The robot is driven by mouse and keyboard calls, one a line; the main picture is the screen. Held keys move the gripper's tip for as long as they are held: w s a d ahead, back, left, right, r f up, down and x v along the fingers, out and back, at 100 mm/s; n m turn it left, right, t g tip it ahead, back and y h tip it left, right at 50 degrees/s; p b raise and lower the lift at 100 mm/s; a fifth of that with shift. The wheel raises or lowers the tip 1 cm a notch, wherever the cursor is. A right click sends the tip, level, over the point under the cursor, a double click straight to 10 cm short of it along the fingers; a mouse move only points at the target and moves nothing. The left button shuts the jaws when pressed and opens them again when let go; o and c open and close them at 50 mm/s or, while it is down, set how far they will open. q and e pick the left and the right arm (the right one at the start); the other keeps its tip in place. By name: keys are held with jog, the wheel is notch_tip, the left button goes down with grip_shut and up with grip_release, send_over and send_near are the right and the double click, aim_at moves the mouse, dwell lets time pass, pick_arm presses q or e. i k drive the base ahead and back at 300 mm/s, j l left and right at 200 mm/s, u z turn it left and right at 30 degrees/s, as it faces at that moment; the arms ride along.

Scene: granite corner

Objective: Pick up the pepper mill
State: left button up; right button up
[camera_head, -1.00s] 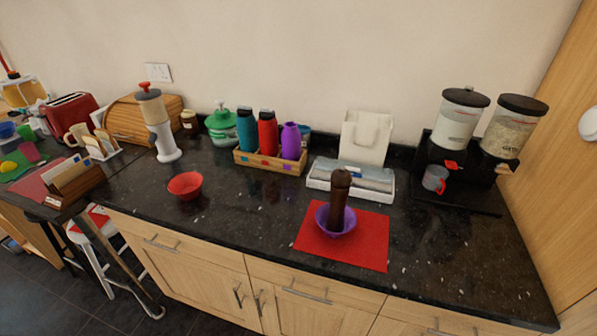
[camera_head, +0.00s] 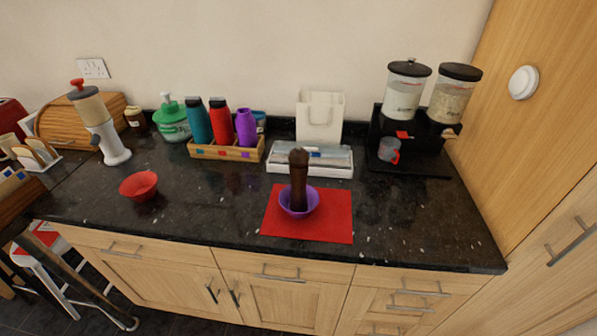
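The pepper mill (camera_head: 298,180) is dark brown with a rounded top. It stands upright in a purple bowl (camera_head: 312,205), which hides its foot. The bowl rests on a red mat (camera_head: 335,222) near the front of the dark granite counter. Neither of my grippers shows in the head view.
A wooden crate of bottles (camera_head: 250,154) and a red bowl (camera_head: 138,186) are left. A cereal dispenser (camera_head: 410,150) stands right. The counter right of the mat is clear.

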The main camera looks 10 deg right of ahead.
aim_at(298, 203)
jog(key=k+l+z, duration=0.1)
jog(key=z, duration=0.3)
jog(key=k+l+z, duration=0.1)
jog(key=z, duration=0.35)
jog(key=l+z, duration=0.2)
jog(key=z, duration=0.2)
jog(key=k, duration=0.05)
